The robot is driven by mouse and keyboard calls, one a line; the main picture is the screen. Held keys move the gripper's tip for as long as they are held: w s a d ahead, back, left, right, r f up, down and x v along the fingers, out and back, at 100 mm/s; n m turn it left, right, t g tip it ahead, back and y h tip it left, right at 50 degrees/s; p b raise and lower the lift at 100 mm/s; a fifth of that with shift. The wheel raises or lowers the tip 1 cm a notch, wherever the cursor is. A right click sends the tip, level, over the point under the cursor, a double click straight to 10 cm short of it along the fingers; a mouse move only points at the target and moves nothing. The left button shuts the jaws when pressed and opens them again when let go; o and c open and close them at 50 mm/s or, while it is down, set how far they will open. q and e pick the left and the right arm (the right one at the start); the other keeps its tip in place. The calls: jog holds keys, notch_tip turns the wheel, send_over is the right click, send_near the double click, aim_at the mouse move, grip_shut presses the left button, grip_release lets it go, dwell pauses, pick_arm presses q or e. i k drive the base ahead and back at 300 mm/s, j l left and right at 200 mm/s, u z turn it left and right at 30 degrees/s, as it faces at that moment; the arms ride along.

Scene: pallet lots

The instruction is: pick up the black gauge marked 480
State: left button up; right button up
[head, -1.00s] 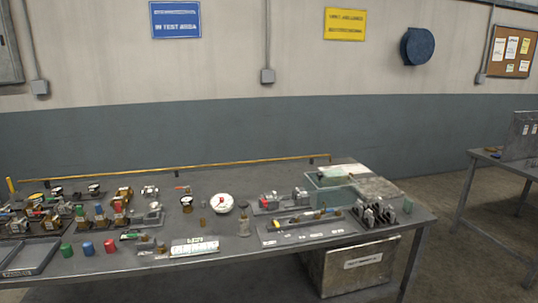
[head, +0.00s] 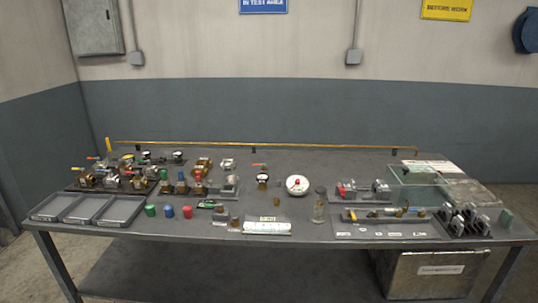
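Several small gauges with dark rims stand on the grey workbench (head: 300,160). One dark gauge (head: 262,180) stands upright near the bench middle, left of a larger round white-faced gauge (head: 298,185) with a red centre. Two more dark gauges, one at the back left (head: 145,156) and one to its right (head: 178,156), stand behind the cluster of valves. The number 480 cannot be read on any of them at this size. Neither of my grippers shows in the head view.
Grey trays (head: 85,209) lie at the left front. Valves (head: 100,178) crowd the left. Green, blue and red caps (head: 168,211) stand in front. A greenish bin (head: 413,187) and a tool board (head: 390,228) are at the right. A yellow rail (head: 270,147) runs along the back.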

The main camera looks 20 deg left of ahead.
aim_at(261, 177)
jog(key=i+j+u, duration=0.15)
jog(key=i, duration=0.35)
jog(key=i+j+u, duration=0.1)
jog(key=i+j, duration=0.25)
jog(key=i, duration=0.15)
jog(key=i+j+u, duration=0.15)
jog(key=i, duration=0.35)
jog(key=k+l+u, duration=0.15)
jog(key=u, duration=0.3)
